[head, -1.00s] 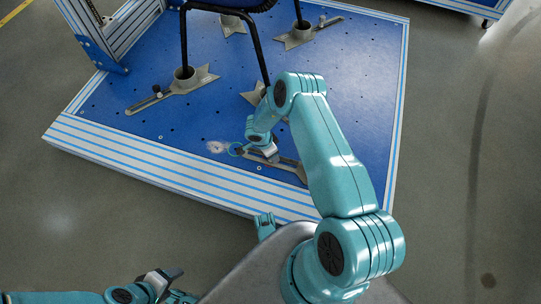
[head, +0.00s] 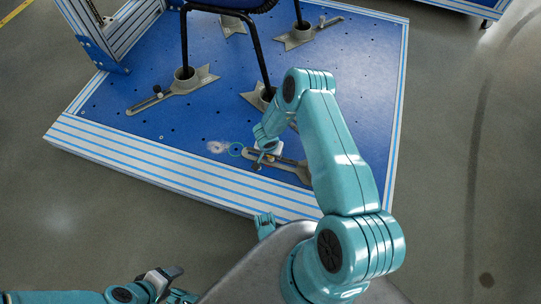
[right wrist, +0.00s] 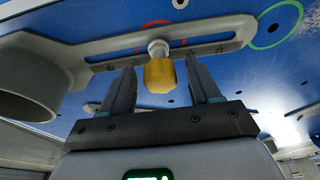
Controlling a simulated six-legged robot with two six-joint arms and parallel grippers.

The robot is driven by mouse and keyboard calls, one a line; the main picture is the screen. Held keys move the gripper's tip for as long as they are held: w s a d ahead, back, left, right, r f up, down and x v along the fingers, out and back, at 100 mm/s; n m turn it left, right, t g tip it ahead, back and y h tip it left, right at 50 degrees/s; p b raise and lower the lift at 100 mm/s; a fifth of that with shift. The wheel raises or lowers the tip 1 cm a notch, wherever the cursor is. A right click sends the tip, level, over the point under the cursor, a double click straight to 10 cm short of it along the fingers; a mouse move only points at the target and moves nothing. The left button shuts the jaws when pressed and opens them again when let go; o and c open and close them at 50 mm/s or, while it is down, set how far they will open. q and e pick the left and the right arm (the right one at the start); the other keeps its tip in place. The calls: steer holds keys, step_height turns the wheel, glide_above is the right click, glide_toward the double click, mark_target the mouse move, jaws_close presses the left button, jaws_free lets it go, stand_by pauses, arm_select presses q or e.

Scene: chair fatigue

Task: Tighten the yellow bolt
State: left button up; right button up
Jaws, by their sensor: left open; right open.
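The yellow bolt (right wrist: 158,75) shows in the right wrist view, with a round metal part joining it to the grey slotted clamp bar (right wrist: 100,65). My right gripper (right wrist: 161,66) is open, with one finger on each side of the bolt and a visible gap to both. In the head view my right gripper (head: 266,149) is at the front clamp bar (head: 290,167), and I cannot make out the bolt there. My left gripper (head: 170,282) is open and empty at the lower left, away from the platform.
The blue platform (head: 330,90) has striped edges and carries black chair legs (head: 258,50) in grey clamp cups. Another clamp (head: 160,95) is at the left. A green ring (right wrist: 276,25) and a red ring (right wrist: 160,24) mark the blue surface. Grey floor lies around.

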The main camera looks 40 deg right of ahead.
steer(key=n, duration=0.3)
steer(key=shift+d+t, duration=0.1)
steer(key=shift+t, duration=0.2)
steer(key=n+y, duration=0.1)
steer(key=n, duration=0.4)
steer(key=shift+s+t, duration=0.1)
steer(key=shift+t, duration=0.2)
steer(key=c, duration=1)
steer(key=m, duration=0.3)
steer(key=shift+p, duration=0.4)
steer(key=shift+c, duration=0.2)
steer(key=shift+m+g+h, duration=0.5)
steer(key=shift+m+g, duration=0.1)
steer(key=shift+m, duration=2)
steer(key=m, duration=0.2)
steer(key=shift+w+m+g, duration=0.2)
steer(key=shift+m+g, duration=0.1)
steer(key=shift+m+b, duration=0.3)
steer(key=shift+m, duration=0.4)
